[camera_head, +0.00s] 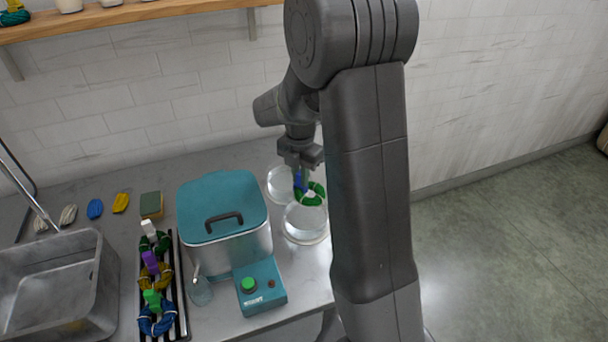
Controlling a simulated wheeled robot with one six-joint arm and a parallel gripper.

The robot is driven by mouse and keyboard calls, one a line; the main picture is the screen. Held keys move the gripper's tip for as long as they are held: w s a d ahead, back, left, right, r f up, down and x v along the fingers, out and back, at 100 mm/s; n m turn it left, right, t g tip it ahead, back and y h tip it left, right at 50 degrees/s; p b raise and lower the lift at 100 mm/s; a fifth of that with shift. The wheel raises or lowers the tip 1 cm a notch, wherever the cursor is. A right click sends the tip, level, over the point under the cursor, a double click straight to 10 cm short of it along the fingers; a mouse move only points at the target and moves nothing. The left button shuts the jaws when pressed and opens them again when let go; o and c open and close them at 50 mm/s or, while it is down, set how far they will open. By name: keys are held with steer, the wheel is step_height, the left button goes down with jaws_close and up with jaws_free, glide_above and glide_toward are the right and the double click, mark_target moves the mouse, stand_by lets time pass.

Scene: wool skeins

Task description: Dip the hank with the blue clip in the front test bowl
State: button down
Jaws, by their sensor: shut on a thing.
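My gripper (300,165) is shut on the blue clip (300,181), with a green hank (312,195) hanging below it. The hank is a loop with a white tie. It is over the front test bowl (305,224), a clear glass bowl. From this angle I cannot tell whether the hank's lower edge touches what is in the bowl. A second clear bowl (277,184) stands behind it, partly hidden by the gripper and hank.
A teal-lidded metal bath (225,250) stands left of the bowls, with a control box in front. A rack (181,310) holds hanks with white, purple and green clips. A metal sink (100,300) is at left. My arm hides the counter's right side.

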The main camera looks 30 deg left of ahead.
steer(key=shift+f+b, duration=3.35)
steer(key=shift+f, duration=1.5)
steer(key=shift+s+f+b, duration=0.35)
steer(key=shift+s, duration=0.35)
steer(key=shift+w+r, duration=0.1)
steer(key=shift+w, duration=0.05)
steer(key=shift+w+r+p, duration=0.3)
steer(key=shift+w+p, duration=0.15)
steer(key=shift+w, duration=0.15)
steer(key=shift+s, duration=0.1)
steer(key=shift+s+f+b, duration=0.4)
steer(key=shift+s, duration=0.25)
steer(key=shift+w, duration=0.1)
